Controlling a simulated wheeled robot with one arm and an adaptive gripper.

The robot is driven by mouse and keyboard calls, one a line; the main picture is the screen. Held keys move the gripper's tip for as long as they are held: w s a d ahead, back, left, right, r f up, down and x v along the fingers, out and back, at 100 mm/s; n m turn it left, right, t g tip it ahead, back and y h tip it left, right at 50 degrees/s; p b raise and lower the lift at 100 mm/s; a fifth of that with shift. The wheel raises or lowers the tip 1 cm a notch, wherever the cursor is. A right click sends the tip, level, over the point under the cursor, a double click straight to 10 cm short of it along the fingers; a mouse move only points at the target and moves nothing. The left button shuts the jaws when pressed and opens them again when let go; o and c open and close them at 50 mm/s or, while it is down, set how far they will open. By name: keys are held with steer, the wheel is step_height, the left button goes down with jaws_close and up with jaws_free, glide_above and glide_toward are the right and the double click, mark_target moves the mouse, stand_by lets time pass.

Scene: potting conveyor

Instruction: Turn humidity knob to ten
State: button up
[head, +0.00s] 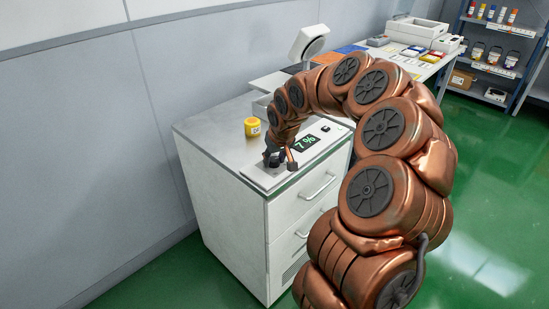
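A control panel (259,178) lies on top of the white cabinet. Its dark display (306,143) shows "7 %" in green. My gripper (280,161) points down at the panel's near left part, left of the display. Its dark fingers are low over the panel. The humidity knob cannot be made out; it may be hidden by my gripper. I cannot tell whether the fingers touch or hold anything.
A yellow jar (252,127) stands on the white cabinet (232,222), behind and left of my gripper. A grey wall (80,150) runs along the left. A bench with trays and boxes (420,32) stands behind, and a shelf (492,48) with bottles stands at right.

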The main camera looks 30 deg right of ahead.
steer(key=c, duration=0.6)
steer(key=shift+w+d+r+n+y+p, duration=0.1)
steer(key=shift+n+y+p, duration=0.25)
steer(key=shift+n, duration=0.45)
steer(key=shift+d+r+n+y+p, duration=0.1)
steer(key=shift+n+y+p, duration=0.15)
steer(key=shift+n+p, duration=0.4)
steer(key=shift+f+n+y, duration=0.1)
steer(key=shift+n+y, duration=0.2)
steer(key=shift+n, duration=0.55)
steer(key=o, duration=1.1)
steer(key=shift+a, duration=0.1)
steer(key=shift+v, duration=6)
